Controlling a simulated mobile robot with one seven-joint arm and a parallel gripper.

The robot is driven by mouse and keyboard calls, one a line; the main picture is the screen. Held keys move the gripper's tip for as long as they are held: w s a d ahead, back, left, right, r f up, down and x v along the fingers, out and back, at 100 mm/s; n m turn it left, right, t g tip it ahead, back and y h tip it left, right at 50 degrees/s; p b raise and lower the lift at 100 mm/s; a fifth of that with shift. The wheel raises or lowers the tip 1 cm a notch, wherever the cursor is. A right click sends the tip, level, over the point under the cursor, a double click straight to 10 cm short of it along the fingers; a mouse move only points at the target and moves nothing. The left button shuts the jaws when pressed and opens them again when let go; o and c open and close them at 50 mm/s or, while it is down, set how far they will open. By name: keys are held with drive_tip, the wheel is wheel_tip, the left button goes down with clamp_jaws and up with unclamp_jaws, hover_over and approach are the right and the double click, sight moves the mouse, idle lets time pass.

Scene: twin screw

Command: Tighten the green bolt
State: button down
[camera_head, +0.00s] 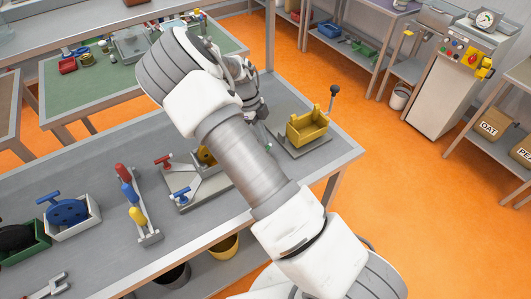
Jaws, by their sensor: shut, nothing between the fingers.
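A grey fixture (205,188) on the workbench carries a red T-handle (164,160), a blue T-handle (181,193) and a yellow round part (207,156). My arm crosses in front of it and hides its right side. I cannot make out a green bolt for sure; a tiny green spot (268,147) shows just right of my forearm. My gripper (262,112) is partly hidden behind my arm, above the far side of the bench. It is shut and empty, and I cannot tell whether it touches anything.
A yellow open box (307,127) on a grey base with a black-knobbed lever stands right of my arm. A stand with red, blue and yellow handles (131,192) is on the left. Bins with wheels (68,212) stand at far left. Bare bench (110,255) lies in front.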

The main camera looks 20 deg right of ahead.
drive_tip(key=shift+s+d+f+m, duration=0.1)
drive_tip(key=shift+d+m, duration=0.25)
drive_tip(key=shift+m, duration=0.35)
idle(0.4)
drive_tip(key=shift+d+g+b, duration=0.25)
drive_tip(key=shift+g+b, duration=0.05)
idle(2.6)
